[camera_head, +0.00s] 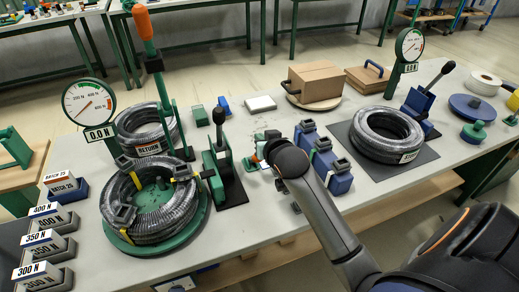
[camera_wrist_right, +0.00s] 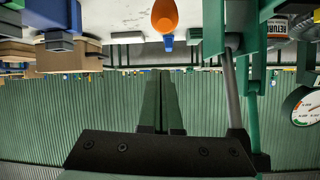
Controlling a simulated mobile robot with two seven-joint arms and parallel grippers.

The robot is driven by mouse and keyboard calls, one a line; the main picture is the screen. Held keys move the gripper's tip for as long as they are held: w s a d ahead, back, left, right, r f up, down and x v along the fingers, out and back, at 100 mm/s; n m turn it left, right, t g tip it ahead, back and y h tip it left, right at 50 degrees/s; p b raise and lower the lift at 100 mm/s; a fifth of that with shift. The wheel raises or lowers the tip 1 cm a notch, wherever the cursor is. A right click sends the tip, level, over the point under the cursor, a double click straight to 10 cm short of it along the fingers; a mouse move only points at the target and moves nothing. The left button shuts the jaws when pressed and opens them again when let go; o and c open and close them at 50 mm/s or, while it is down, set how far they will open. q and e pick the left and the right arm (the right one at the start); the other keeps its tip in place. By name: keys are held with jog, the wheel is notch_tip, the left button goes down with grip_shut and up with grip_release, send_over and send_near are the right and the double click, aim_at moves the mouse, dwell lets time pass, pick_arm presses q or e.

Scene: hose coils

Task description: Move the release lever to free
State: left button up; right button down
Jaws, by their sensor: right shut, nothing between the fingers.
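The likely release lever (camera_head: 218,116) has a black knob on a thin rod and rises nearly upright from a green bracket (camera_head: 215,168) on a dark plate, between the coils and my right gripper. In the wrist view its grey rod (camera_wrist_right: 230,90) and green frame (camera_wrist_right: 212,45) show right of the fingers, apart from them. My right gripper (camera_wrist_right: 160,72) is shut and empty. In the head view it is mostly hidden behind my wrist, right of the lever. No label for free is readable. My left gripper is out of view.
Left of the lever are two black hose coils (camera_head: 152,208), an orange-topped lever (camera_head: 143,24) and a gauge (camera_head: 88,100). Blue blocks (camera_head: 330,165) stand right of my wrist. A small orange piece (camera_wrist_right: 165,15) lies ahead of the fingertips. Another coil (camera_head: 385,132) sits farther right.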

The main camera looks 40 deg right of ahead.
aim_at(255, 159)
jog(key=x, duration=0.3)
jog(key=shift+s+a+f, duration=0.25)
jog(key=shift+s+f, duration=0.2)
jog(key=shift+f, duration=0.1)
jog(key=shift+s+a+f, duration=0.2)
jog(key=shift+s+f, duration=0.25)
jog(key=shift+f, duration=0.15)
jog(key=shift+s+a+f, duration=0.15)
jog(key=shift+s+f, duration=0.15)
jog(key=shift+f, duration=0.05)
